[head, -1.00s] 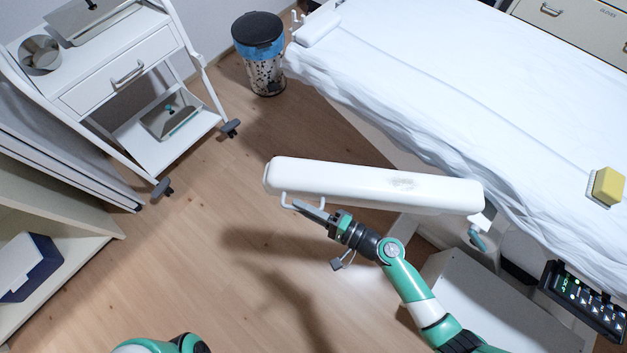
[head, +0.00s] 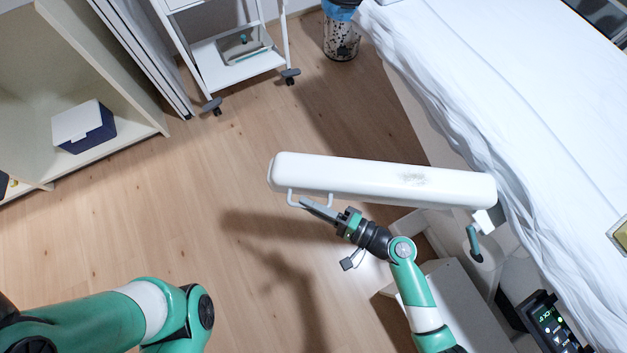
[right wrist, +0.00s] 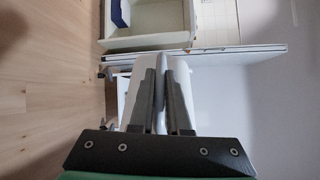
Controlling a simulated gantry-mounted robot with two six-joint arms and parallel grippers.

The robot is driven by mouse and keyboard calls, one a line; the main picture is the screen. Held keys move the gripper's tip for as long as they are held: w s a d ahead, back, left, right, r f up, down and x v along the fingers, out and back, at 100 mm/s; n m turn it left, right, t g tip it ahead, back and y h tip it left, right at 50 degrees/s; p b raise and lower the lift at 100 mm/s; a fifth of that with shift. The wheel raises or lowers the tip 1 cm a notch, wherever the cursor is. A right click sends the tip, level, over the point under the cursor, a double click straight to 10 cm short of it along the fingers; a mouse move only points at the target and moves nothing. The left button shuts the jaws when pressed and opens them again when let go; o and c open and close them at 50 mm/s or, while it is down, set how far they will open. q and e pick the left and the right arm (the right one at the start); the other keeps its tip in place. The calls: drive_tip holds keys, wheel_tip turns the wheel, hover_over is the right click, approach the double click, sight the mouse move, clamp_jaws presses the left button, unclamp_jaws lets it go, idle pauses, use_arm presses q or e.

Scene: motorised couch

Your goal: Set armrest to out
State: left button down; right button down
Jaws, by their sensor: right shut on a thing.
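The armrest (head: 380,178) is a long white padded bar with a grey smudge on top. It stands out from the couch's side over the floor, its right end by a white bracket (head: 485,222) with a teal lever (head: 473,241). A thin white handle (head: 291,198) hangs along the near edge at its left end. My right gripper (head: 308,203) is shut on this handle. In the right wrist view its two grey fingers (right wrist: 164,95) are close together, with white surface behind them. My left arm shows at the lower left, but its gripper is out of view.
The couch (head: 500,90) with a white sheet fills the right side. A control panel (head: 553,325) is at the lower right. A white trolley (head: 238,65), a bin (head: 341,40) and a shelf with a blue box (head: 85,130) stand farther back. Floor left of the armrest is clear.

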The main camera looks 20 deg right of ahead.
drive_tip(key=c, duration=0.9)
unclamp_jaws()
